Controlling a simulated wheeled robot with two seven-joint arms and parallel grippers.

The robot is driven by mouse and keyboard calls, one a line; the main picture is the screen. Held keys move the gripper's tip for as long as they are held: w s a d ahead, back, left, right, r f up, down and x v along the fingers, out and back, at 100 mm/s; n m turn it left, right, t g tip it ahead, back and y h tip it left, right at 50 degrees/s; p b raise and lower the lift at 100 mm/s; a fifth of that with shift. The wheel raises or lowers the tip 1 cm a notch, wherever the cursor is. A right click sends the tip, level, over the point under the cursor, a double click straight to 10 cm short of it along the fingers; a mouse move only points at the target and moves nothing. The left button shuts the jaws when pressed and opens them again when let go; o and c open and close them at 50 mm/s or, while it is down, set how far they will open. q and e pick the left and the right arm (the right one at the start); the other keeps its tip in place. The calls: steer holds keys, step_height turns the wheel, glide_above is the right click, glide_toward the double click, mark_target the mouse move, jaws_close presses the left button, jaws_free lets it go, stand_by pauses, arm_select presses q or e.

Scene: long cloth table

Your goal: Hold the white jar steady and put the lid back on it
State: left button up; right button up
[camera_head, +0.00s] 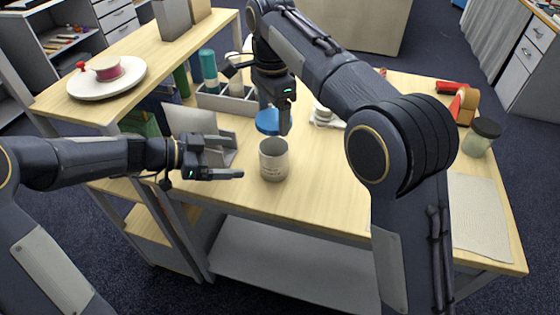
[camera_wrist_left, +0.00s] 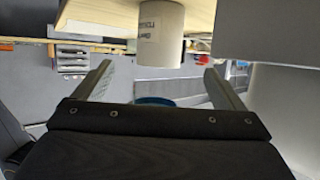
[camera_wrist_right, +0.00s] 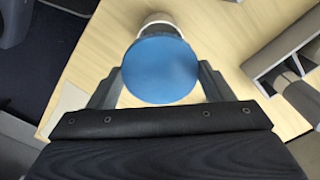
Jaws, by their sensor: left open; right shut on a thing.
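The white jar (camera_head: 273,160) stands upright and open on the table, with dark lettering on its side. The blue lid (camera_head: 267,122) is above the jar, apart from it. My right gripper (camera_head: 277,117) is shut on the lid. In the right wrist view the lid (camera_wrist_right: 160,68) lies between the fingers and hides most of the jar (camera_wrist_right: 158,20). My left gripper (camera_head: 238,160) is open and empty, just left of the jar, fingers pointing at it. In the left wrist view the jar (camera_wrist_left: 160,32) appears ahead, between the finger directions and apart from them.
A grey divided holder (camera_head: 228,101) and a grey stand (camera_head: 192,124) are behind and left of the jar. A glass jar with a dark lid (camera_head: 482,138) and a pale mat (camera_head: 478,215) are at the right. The table front near the jar is clear.

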mark_target(271, 158)
arm_select(q)
steer(key=x, duration=1.2)
steer(key=c, duration=1.5)
arm_select(e)
steer(key=shift+a+f, duration=0.1)
steer(key=shift+f, duration=2.4)
steer(key=shift+f, duration=0.9)
steer(key=shift+f, duration=0.55)
